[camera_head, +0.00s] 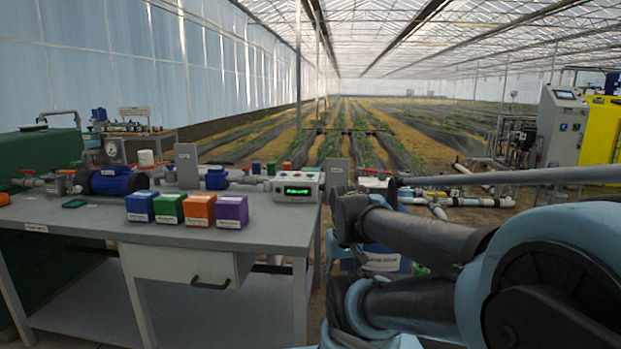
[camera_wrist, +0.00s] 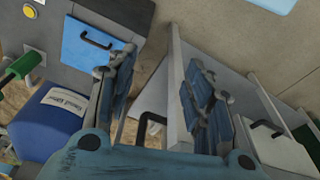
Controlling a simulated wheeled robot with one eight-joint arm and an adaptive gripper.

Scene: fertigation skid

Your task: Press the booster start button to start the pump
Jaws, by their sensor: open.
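I cannot identify the booster start button for sure in either view. In the wrist view, a small round yellow button-like part (camera_wrist: 27,12) sits on a dark grey surface at the top left corner. In the head view, a control box with buttons and a screen (camera_head: 562,122) stands at the right, its buttons too small to read. My gripper (camera_wrist: 158,88) is open and empty in the wrist view, its two fingers well apart. It is right of the yellow part and not touching it. I cannot make it out in the head view, where my arm fills the right foreground.
A grey workbench (camera_head: 90,222) at the left bears a meter with a green display (camera_head: 297,187) and several coloured boxes. In the wrist view, a blue labelled container (camera_wrist: 45,135) and a blue panel with a handle (camera_wrist: 92,55) are near the left finger. White pipes (camera_head: 470,201) lie behind my arm.

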